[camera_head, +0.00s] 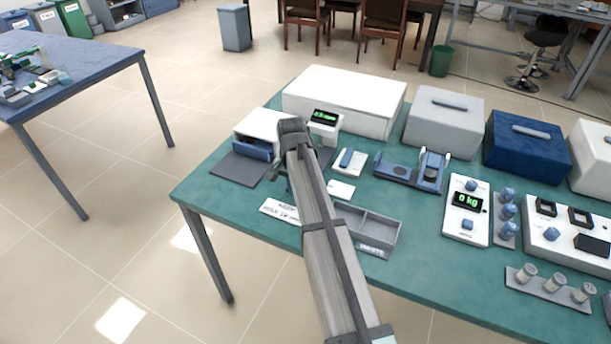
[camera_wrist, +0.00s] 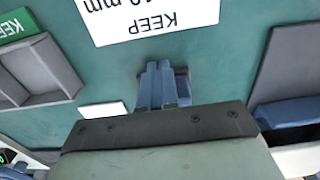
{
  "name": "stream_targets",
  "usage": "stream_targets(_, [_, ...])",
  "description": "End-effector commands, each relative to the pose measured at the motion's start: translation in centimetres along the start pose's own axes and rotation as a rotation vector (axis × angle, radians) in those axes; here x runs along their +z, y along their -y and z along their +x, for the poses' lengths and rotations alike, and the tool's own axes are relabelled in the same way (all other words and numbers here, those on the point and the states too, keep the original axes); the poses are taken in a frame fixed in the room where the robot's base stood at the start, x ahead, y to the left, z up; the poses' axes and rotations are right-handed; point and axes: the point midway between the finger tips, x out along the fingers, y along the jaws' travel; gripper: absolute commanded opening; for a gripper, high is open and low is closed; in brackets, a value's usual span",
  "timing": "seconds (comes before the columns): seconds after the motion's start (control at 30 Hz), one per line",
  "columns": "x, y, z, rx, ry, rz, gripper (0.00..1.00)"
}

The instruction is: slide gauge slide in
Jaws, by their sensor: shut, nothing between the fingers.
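A white housing (camera_head: 265,124) stands at the back left of the green table, with a blue slide (camera_head: 254,149) low in its front, over a dark mat (camera_head: 238,168). The slide's blue edge also shows at the right of the wrist view (camera_wrist: 292,111). A white unit with a small green display (camera_head: 325,124) stands to the right of the housing; its reading is too small to tell. My gripper (camera_wrist: 163,72) is shut and empty above bare table, to one side of the slide and apart from it. In the head view my arm mostly hides it.
A white card with "KEEP" and "mm" (camera_wrist: 150,15) lies near my gripper. A grey divided tray (camera_head: 364,228) lies to the right of my arm. A blue-grey fixture (camera_head: 405,172), a "0 kg" scale (camera_head: 467,210) and lidded boxes crowd the table's right.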

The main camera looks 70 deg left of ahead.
Motion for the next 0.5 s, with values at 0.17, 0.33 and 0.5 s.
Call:
stream_targets(0.17, [-0.3,0.0,0.0,0.000,0.000,0.000,0.00])
stream_targets(0.33, [-1.1,0.1,0.0,0.000,0.000,0.000,0.00])
stream_targets(0.5, [-1.9,0.1,0.0,0.000,0.000,0.000,0.00])
